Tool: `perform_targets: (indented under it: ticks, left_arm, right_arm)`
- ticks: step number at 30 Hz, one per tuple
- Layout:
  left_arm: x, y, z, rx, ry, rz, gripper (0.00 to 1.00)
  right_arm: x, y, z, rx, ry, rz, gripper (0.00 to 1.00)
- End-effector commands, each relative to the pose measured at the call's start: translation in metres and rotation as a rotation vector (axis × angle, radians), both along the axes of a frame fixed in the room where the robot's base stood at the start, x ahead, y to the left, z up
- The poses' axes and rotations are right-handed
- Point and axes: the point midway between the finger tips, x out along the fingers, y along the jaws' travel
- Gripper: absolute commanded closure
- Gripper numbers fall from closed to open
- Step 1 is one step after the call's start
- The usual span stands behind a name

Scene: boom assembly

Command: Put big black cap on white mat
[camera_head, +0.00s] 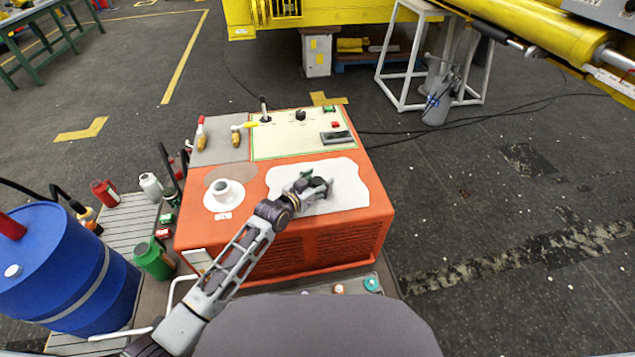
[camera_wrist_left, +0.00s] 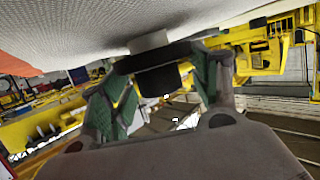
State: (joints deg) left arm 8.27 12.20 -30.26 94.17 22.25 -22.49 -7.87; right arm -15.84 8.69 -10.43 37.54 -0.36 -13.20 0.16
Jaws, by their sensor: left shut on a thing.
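The white mat (camera_head: 346,190) lies on the front right of the orange cabinet's top. My left gripper (camera_head: 316,185) is over the mat, shut on the big black cap (camera_head: 318,184), which is mostly covered by the fingers. In the left wrist view the black cap (camera_wrist_left: 158,78) sits between the green-padded fingers of the left gripper (camera_wrist_left: 158,85). The textured mat (camera_wrist_left: 100,38) fills the top of that view, with a short pale piece between it and the cap. I cannot tell whether cap and mat touch. My right gripper is not in view.
The orange cabinet (camera_head: 290,245) carries a white round piece (camera_head: 224,193) left of the mat. Behind are a control panel (camera_head: 290,140) and tools with yellow handles. A blue barrel (camera_head: 65,275), a green can (camera_head: 153,258) and bottles stand at the left.

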Motion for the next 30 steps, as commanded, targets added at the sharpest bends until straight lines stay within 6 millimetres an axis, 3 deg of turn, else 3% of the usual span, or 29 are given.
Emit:
perform_targets:
  ticks: [9,10,15,30]
  left_arm:
    - [0.0001,0.0,-0.0017,-0.001,-0.001,0.0,0.65]
    - [0.0,0.0,-0.0021,0.0,0.0,0.0,0.36]
    - [0.0,0.0,-0.0017,0.0,0.0,0.0,0.17]
    - [-0.0016,0.0009,0.0013,0.0,0.0,0.0,0.17]
  right_arm:
    - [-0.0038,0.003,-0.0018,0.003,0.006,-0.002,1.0]
    - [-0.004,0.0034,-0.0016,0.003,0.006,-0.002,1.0]
    - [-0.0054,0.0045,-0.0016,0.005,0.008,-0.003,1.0]
    - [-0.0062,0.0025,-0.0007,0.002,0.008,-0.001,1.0]
